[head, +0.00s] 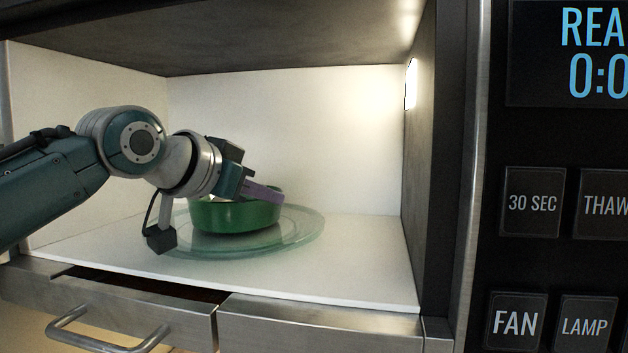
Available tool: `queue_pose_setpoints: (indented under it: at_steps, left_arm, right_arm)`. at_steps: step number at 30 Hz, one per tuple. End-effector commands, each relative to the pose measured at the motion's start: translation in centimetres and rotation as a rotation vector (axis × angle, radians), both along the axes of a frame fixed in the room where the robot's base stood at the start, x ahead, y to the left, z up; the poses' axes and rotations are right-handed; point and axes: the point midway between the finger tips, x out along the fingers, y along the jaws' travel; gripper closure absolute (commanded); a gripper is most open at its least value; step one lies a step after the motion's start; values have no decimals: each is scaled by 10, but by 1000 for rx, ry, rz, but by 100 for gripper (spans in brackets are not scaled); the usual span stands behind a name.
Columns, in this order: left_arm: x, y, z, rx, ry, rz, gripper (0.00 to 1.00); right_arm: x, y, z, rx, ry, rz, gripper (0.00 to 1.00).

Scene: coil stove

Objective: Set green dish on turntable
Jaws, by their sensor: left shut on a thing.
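The green dish (234,217) is inside the microwave, upright, over the glass turntable (303,236). Its base looks to be at or very near the glass; I cannot tell whether it touches. My left gripper (262,193) reaches in from the left and is shut on the dish's rim at the upper right side. The gripper's wrist covers part of the dish's left and back. The turntable's left part is partly hidden by my arm and the dish. My right gripper is not in view.
The microwave's white floor (358,262) is clear around the turntable. The right inner wall (421,150) and ceiling (250,40) bound the cavity. The control panel (555,230) is at the right. A drawer with a metal handle (105,340) is below, slightly open.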

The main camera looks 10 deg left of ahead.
Motion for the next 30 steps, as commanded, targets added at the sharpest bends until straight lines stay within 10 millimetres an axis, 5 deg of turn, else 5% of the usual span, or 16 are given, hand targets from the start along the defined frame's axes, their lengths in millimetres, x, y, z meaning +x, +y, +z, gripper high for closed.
queue_pose_setpoints:
  at_steps: [6, 7, 15, 30]
  left_arm:
    - [0, 0, 0, 1, -6, -1, 100]
    - [0, 0, -2, 1, -1, -1, 89]
    - [0, 0, -1, 1, -1, -1, 62]
    - [-18, 7, 4, 0, -4, -1, 62]
  right_arm:
    - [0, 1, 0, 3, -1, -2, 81]
    - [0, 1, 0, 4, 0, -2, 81]
    - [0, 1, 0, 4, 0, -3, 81]
    - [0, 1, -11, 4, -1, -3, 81]
